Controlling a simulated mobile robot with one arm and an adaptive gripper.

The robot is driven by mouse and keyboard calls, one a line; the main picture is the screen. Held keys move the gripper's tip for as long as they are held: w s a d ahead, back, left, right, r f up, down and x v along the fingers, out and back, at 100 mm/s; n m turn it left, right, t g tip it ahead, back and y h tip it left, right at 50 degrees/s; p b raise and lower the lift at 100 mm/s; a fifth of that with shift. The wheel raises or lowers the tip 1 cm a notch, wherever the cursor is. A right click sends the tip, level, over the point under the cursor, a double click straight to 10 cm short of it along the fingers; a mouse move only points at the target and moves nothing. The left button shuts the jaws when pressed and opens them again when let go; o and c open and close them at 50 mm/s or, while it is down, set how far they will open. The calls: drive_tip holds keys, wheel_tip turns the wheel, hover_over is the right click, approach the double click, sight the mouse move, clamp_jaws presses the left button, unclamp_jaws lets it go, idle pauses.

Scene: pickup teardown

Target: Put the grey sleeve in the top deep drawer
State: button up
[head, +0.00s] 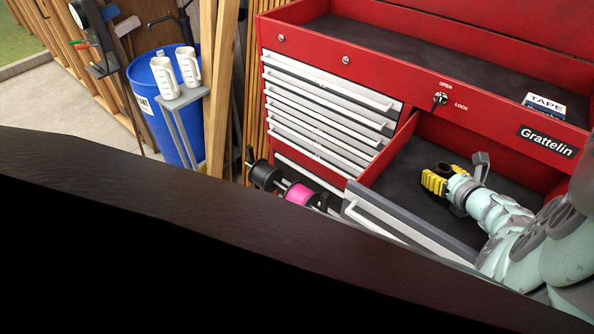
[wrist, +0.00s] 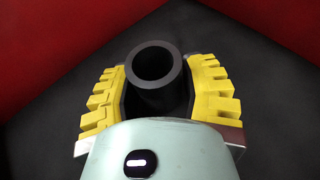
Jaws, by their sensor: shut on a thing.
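The grey sleeve (wrist: 173,100) is a dark grey hollow cylinder, held between the yellow finger pads of my gripper (wrist: 155,88) in the wrist view. Its open end faces the camera. In the head view my gripper (head: 436,180) is inside the open deep drawer (head: 395,187) of the red tool chest (head: 350,45), above or at its dark floor. The sleeve shows there only as a small dark bit at the fingers. Whether it touches the drawer floor I cannot tell. In the wrist view the dark drawer floor (wrist: 50,135) and red walls surround the gripper.
A stack of shut shallow drawers (head: 325,100) is left of the open drawer. A tape box (head: 545,104) lies on the chest's upper tray. A dark edge fills the foreground.

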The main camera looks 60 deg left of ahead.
drive_tip(key=shift+f, duration=0.2)
drive_tip(key=o, duration=1.3)
drive_tip(key=shift+c, duration=0.2)
drive_tip(key=shift+r, duration=0.25)
drive_tip(key=shift+d+r+p, duration=0.25)
drive_tip(key=shift+d+p, duration=0.05)
drive_tip(key=shift+p, duration=0.1)
drive_tip(key=p+v, duration=0.6)
drive_tip(key=v, duration=0.4)
drive_tip(key=shift+s+d+r, duration=0.1)
drive_tip(key=shift+s+d, duration=0.05)
drive_tip(key=shift+d, duration=0.05)
drive_tip(key=shift+s+d, duration=0.2)
drive_tip(key=shift+d, duration=0.2)
